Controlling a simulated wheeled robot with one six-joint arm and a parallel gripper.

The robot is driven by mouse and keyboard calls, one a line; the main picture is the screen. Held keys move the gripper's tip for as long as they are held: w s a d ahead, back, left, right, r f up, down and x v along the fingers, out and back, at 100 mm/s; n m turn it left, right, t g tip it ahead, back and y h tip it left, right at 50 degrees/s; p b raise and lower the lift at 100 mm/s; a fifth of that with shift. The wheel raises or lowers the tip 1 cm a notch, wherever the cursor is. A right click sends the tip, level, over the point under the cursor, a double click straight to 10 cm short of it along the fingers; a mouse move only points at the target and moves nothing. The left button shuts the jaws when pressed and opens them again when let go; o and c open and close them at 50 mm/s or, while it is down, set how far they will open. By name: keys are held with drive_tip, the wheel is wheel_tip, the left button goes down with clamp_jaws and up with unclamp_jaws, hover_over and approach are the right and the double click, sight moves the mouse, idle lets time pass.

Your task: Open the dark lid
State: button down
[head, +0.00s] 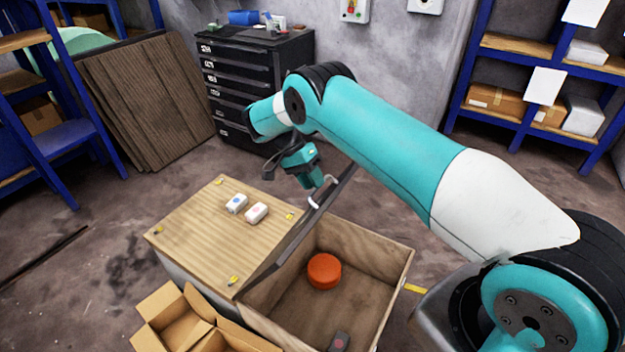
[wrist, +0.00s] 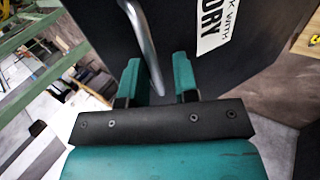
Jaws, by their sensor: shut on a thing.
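The dark lid (head: 292,236) stands raised on edge, tilted, between the wooden tabletop and the open box. It fills much of the wrist view as a dark panel (wrist: 235,85) with a white label. A curved metal handle (wrist: 142,45) is on it and also shows in the head view (head: 317,197). My gripper (head: 315,187) is at the handle; in the wrist view its teal fingers (wrist: 158,82) stand on either side of the handle's end, shut on it. The wooden box (head: 388,290) below is open, with an orange round object (head: 324,271) and a small dark object (head: 339,342) inside.
The light wooden tabletop (head: 190,240) left of the lid carries two small white blocks, one with a blue mark (head: 236,203) and one with a red mark (head: 257,213). An open cardboard box (head: 175,322) stands in front. A black drawer cabinet (head: 268,75) stands behind.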

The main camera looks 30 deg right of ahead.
drive_tip(key=shift+s+a+f, duration=0.1)
drive_tip(key=shift+a+f, duration=0.1)
drive_tip(key=shift+f, duration=0.4)
drive_tip(key=c, duration=1.2)
unclamp_jaws()
drive_tip(key=shift+o, duration=0.2)
drive_tip(key=shift+w+f, duration=0.1)
drive_tip(key=shift+w, duration=0.1)
drive_tip(key=shift+d+r, duration=0.1)
drive_tip(key=shift+r, duration=0.1)
drive_tip(key=shift+r, duration=0.1)
wheel_tip(320, 180, up, 20)
drive_tip(key=p, duration=1.5)
